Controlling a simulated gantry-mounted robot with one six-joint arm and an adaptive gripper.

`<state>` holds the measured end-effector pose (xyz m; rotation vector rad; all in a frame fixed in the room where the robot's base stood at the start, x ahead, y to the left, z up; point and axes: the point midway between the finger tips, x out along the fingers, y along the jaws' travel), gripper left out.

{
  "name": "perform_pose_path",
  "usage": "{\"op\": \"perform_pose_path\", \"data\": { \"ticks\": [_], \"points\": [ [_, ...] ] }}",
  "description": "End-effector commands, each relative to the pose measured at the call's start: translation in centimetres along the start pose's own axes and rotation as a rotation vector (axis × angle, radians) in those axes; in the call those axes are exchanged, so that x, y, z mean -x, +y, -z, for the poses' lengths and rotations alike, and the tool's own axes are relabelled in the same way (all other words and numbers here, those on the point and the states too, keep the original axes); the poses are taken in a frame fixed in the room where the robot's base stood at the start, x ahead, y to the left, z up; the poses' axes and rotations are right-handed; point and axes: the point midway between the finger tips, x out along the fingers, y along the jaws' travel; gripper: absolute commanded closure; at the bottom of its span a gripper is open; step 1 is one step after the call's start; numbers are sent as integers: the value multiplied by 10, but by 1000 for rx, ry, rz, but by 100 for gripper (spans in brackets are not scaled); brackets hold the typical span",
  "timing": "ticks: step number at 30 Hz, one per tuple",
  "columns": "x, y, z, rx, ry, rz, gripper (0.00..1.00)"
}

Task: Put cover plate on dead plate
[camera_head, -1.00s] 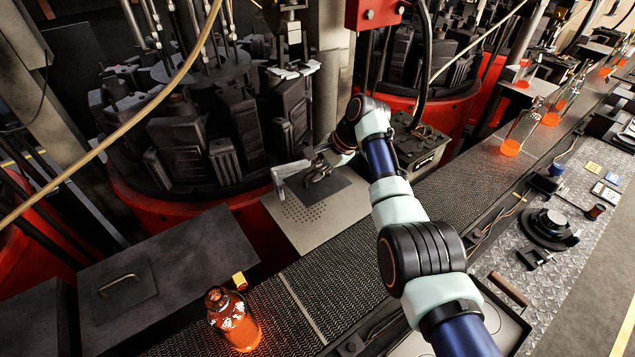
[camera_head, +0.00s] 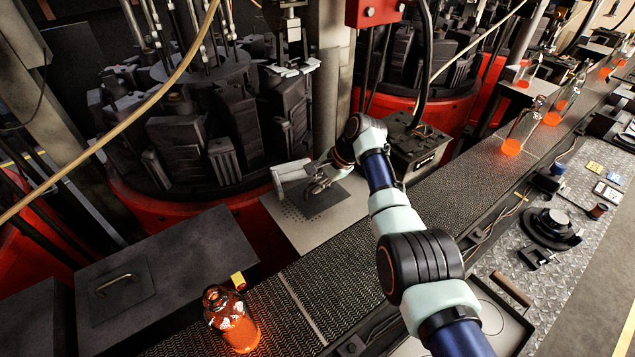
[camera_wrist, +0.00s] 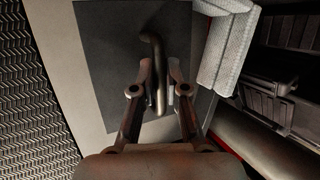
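The dead plate (camera_head: 345,213) is a light grey flat plate with small holes, between the conveyor and the red moulding machine. The cover plate (camera_head: 327,203) is a dark square with a curved metal handle. It appears to lie flat over part of the dead plate, and some holes show at its left. In the wrist view the cover plate (camera_wrist: 105,60) lies under my fingers. My gripper (camera_wrist: 160,72) is open, its fingers on both sides of the handle (camera_wrist: 157,45), with a gap at the right finger. In the head view my gripper (camera_head: 317,182) partly hides the handle.
A pale block (camera_head: 290,178) stands at the dead plate's far edge, close to my gripper. The mesh conveyor (camera_head: 345,275) runs along the near side, carrying a glowing bottle (camera_head: 231,320). A dark box (camera_head: 408,150) stands to the right.

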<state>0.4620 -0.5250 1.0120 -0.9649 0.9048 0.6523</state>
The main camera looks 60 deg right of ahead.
Motion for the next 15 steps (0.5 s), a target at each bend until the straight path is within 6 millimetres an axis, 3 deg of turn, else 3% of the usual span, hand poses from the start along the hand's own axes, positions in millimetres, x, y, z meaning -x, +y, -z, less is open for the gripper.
{"op": "perform_pose_path", "data": {
  "ticks": [1, 4, 15],
  "points": [
    [0, 0, 0, 0, 0, 1, 78],
    [1, -1, 0, 1, 0, 1, 64],
    [9, -5, -2, 2, 1, 3, 64]
  ]
}}
